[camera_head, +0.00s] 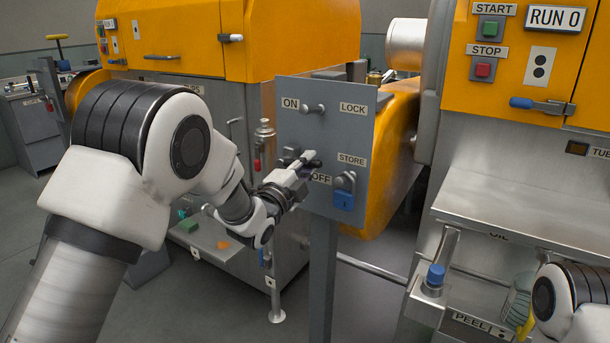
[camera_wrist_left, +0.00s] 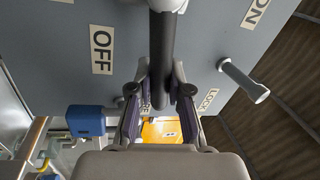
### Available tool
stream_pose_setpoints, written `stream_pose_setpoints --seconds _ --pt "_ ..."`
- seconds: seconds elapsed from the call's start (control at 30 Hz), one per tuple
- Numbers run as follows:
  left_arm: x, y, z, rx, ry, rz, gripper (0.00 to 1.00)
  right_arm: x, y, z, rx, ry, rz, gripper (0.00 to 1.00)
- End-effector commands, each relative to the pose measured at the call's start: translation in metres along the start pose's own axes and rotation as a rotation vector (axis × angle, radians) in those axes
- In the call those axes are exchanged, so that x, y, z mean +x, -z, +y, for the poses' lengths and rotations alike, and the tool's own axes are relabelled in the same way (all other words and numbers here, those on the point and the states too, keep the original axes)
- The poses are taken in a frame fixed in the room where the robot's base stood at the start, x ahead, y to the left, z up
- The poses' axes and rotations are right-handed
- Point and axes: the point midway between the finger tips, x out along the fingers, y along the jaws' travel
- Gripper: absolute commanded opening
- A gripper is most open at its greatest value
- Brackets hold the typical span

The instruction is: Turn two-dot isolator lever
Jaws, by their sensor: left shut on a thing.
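The grey isolator panel (camera_head: 340,132) stands on a post in the head view, with ON, LOCK, STORE and OFF labels. My left gripper (camera_head: 306,165) is at the panel's left side, beside the OFF label. In the left wrist view, its fingers (camera_wrist_left: 160,95) are shut on the dark isolator lever (camera_wrist_left: 161,48), which runs between them from a pale pivot at the top. The gripper hides much of the lever in the head view. I see no dots on the panel; part of it is covered. My right gripper is out of view.
A metal peg (camera_head: 314,108) juts out between ON and LOCK. A blue padlock (camera_head: 343,199) hangs below STORE. A plate with two dots (camera_head: 540,66) is on the orange machine at right. Another orange machine (camera_head: 290,35) stands behind the panel.

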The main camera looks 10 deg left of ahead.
Motion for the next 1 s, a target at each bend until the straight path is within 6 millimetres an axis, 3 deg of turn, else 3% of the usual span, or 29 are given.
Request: stream_pose_setpoints --seconds 0.03,0.3,0.93,0.97,1.0 --pt "-0.002 -0.002 0.008 0.031 0.002 0.006 0.00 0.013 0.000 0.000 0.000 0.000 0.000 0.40" --pt "-0.003 -0.002 0.015 0.167 0.001 0.033 0.00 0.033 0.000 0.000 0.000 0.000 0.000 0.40" --pt "-0.003 -0.002 0.015 0.218 0.000 0.043 0.00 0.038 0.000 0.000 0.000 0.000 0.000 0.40" --pt "-0.003 -0.002 0.015 0.217 0.000 0.043 0.28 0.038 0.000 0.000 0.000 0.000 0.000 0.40" --pt "-0.003 -0.002 0.015 0.217 -0.001 0.043 0.43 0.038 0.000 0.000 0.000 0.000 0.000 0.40"
